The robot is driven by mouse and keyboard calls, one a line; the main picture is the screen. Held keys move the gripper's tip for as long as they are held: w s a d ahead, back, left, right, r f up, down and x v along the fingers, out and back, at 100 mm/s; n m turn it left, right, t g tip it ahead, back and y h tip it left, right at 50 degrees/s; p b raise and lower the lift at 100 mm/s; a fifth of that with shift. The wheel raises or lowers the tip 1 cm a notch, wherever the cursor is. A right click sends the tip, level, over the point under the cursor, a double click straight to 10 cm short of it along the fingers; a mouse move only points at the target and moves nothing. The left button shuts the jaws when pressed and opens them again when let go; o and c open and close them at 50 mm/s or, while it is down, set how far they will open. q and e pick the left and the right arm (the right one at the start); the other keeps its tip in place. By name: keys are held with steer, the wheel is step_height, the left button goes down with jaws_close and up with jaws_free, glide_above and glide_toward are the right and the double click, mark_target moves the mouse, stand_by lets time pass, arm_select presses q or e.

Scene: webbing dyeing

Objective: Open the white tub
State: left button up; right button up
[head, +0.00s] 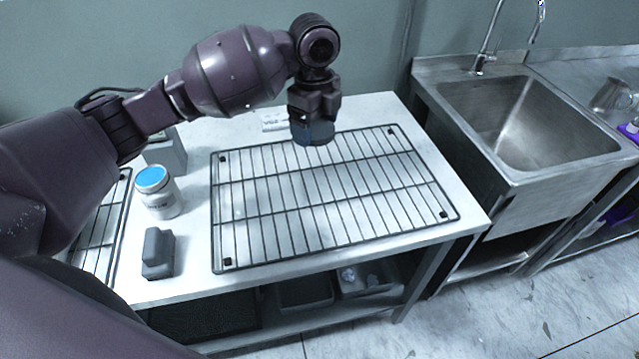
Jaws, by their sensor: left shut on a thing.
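The white tub (160,196) stands upright on the white table at the left, between two wire racks. Its top shows a bright blue disc within a pale rim; I cannot tell for sure whether this is a lid or the contents. My left gripper (312,118) is well to the right of the tub, pointing down above the back of the large rack. It is shut on a dark, round, lid-like piece (314,133). The fingertips are mostly hidden by the wrist and this piece. My right gripper is not in view.
The large wire rack (330,196) lies empty on the table (455,192). A grey block-like object (158,252) stands in front of the tub, and a grey box (168,152) behind it. A metal sink (530,125) is at the right.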

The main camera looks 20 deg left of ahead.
arm_select(q)
steer(key=b, duration=0.1)
glide_above(316, 193)
step_height(316, 193, down, 12)
steer(key=shift+s+r, duration=0.1)
steer(key=shift+r, duration=0.05)
steer(key=shift+f, duration=0.65)
step_height(316, 193, down, 5)
steer(key=shift+r+b, duration=0.15)
steer(key=shift+b, duration=0.2)
steer(key=shift+f, duration=0.25)
steer(key=o, duration=0.7)
steer(key=shift+o, duration=1)
steer(key=shift+r, duration=0.1)
